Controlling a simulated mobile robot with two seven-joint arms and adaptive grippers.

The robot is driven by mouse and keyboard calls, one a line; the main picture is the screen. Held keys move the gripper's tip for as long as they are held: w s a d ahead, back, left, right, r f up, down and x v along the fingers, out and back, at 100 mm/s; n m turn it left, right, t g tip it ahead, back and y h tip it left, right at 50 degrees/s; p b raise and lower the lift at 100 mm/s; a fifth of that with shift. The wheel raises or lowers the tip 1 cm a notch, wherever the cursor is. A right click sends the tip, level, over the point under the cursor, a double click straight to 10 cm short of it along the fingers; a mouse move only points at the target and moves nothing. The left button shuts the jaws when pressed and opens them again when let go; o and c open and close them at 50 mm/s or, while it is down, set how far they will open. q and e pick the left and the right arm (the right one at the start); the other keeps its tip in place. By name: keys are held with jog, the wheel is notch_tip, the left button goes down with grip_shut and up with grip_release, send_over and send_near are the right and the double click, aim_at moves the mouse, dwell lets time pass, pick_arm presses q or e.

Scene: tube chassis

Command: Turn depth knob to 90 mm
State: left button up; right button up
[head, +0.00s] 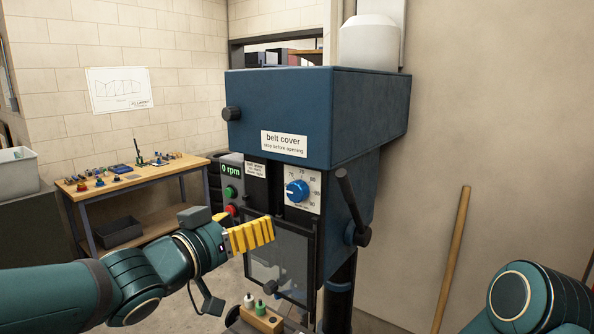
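The blue depth knob (297,190) sits on a white dial plate (314,208) on the front of the blue drill press head. Small numbers ring the knob, but most are too small to read surely. A pale mark shows on the knob's left part; I cannot tell its exact setting. My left gripper (268,230), with yellow ribbed fingers, is below and left of the knob, apart from it in the picture. Its fingers appear side-on, and the gap between them cannot be made out. My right gripper is out of view; only part of my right arm shows at the bottom right.
A black feed lever (350,205) stands right of the dial. A clear guard (280,262) hangs below it. The belt cover (310,115) is above. Green and red buttons (231,192) are left. A workbench (130,183) with small parts stands behind. A wooden pole (452,255) leans right.

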aim_at(293, 192)
pick_arm(q)
jog(key=shift+m, duration=0.3)
jog(key=b+x, duration=0.1)
jog(key=x, duration=0.3)
jog(key=r+b+x, duration=0.1)
jog(key=x, duration=0.3)
jog(key=r+b+x, duration=0.1)
jog(key=x, duration=0.3)
jog(key=shift+s+d, duration=0.1)
jog(key=shift+d, duration=0.3)
jog(key=shift+w+d, duration=0.35)
jog(key=shift+w, duration=0.15)
jog(key=c, duration=1.2)
